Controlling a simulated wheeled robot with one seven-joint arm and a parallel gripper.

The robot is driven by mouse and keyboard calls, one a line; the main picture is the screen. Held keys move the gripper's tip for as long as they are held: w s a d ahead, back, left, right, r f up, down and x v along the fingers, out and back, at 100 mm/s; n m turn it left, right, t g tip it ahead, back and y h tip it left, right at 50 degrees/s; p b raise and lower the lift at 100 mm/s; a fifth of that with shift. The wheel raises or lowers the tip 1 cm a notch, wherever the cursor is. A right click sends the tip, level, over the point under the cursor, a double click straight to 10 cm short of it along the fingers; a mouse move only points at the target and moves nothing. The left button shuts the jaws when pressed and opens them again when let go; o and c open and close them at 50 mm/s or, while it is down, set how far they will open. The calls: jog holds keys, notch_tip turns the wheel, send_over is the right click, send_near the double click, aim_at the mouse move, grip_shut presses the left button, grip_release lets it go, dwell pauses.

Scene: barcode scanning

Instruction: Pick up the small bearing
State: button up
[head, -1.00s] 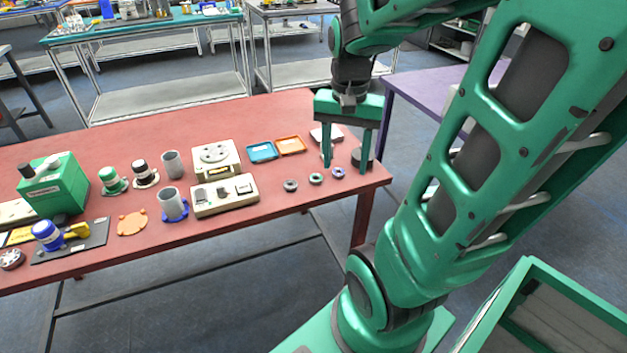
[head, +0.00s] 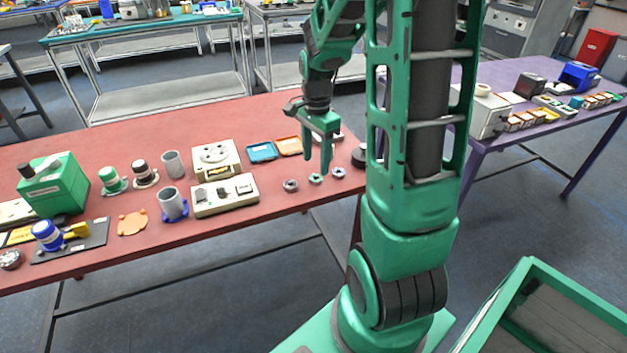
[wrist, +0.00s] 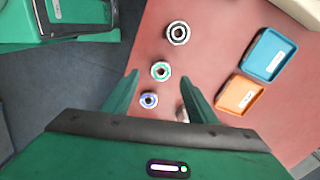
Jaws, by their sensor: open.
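Three ring-shaped bearings lie in a row near the front edge of the red table. The blue-ringed bearing (head: 339,173) looks the smallest; it also shows in the wrist view (wrist: 149,100). The green-ringed bearing (head: 316,180) is in the middle and also shows in the wrist view (wrist: 160,71). The dark grey bearing (head: 290,185) looks the largest and is also in the wrist view (wrist: 178,33). My gripper (head: 317,166) is open and empty, pointing down above the row. In the wrist view its fingers (wrist: 160,80) flank the green-ringed and blue-ringed bearings from above.
A blue tray (head: 262,152) and an orange tray (head: 289,146) lie behind the bearings. A beige switch box (head: 225,198) stands to their left. A dark round object (head: 358,157) sits to the right by the table edge (head: 270,211). Bare table surrounds the bearings.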

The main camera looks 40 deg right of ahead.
aim_at(316, 177)
jog(key=shift+w+d+f, duration=0.1)
jog(key=shift+d+f, duration=0.05)
jog(key=shift+f, duration=2.65)
jog(key=c, duration=1.2)
